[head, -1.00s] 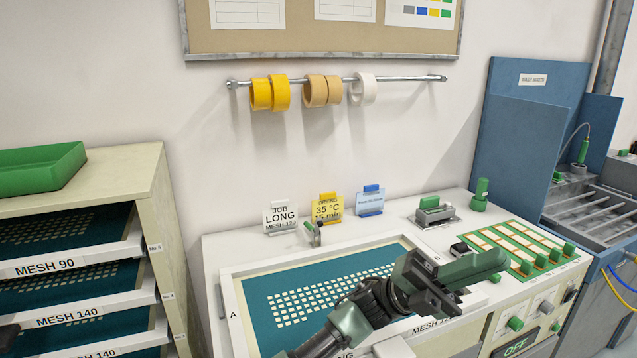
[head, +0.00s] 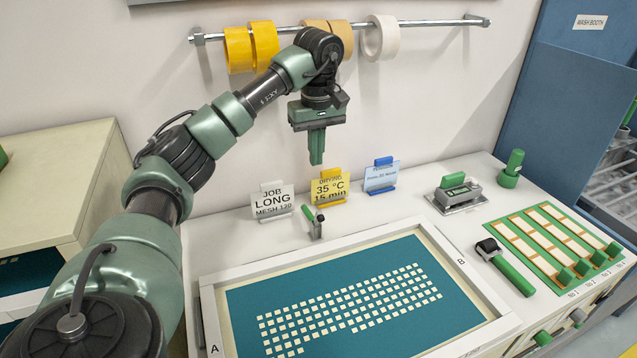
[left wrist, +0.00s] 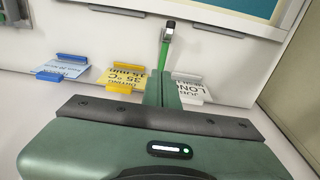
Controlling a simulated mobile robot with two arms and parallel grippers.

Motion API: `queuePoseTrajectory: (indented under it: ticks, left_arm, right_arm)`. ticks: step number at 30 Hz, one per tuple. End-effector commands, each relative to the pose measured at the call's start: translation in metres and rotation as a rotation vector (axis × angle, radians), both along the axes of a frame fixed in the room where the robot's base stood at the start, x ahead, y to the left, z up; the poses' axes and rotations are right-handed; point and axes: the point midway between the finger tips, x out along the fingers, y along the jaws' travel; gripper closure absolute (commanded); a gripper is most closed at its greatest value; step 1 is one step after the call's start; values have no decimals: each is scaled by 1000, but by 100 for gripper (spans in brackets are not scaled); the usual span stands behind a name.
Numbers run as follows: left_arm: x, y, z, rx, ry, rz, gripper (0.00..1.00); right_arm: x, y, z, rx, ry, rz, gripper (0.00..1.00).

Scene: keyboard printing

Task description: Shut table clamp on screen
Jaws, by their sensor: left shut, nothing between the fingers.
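The screen (head: 245,305) lies flat on the white table, with teal mesh, a pale frame and a grid of light squares. The table clamp (head: 317,226) stands at its back edge, with a small green handle tilted up. In the left wrist view the clamp (left wrist: 168,32) shows just beyond my fingers, with its metal and black end near the screen's frame. My left gripper (head: 317,160) points down, shut and empty, above the clamp in the picture. Its shut fingers also show in the left wrist view (left wrist: 168,90). Contact with the handle cannot be told. My right gripper is out of view.
A job card (head: 272,202), a yellow drying card (head: 329,188) and a blue card (head: 381,176) stand behind the screen. A green-handled tool (head: 512,274) lies right of it. Tape rolls (head: 380,38) hang on a wall rail near my arm.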

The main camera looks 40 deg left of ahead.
Motion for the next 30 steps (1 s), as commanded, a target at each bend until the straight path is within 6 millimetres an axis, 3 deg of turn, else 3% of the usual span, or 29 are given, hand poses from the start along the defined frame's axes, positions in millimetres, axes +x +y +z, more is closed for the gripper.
queuePoseTrajectory:
  ticks: [5, 18, 24, 30]
  left_arm:
    - [-2, 10, -11, 24, 9, -2, 100]
    - [2, 16, -99, 19, 9, -1, 100]
    - [-11, -9, -105, 20, 5, -5, 100]
    - [-14, -17, -110, 18, 3, -2, 100]
  right_arm:
    - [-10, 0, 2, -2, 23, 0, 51]
    - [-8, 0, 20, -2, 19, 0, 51]
    - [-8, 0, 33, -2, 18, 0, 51]
    - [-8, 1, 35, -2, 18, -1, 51]
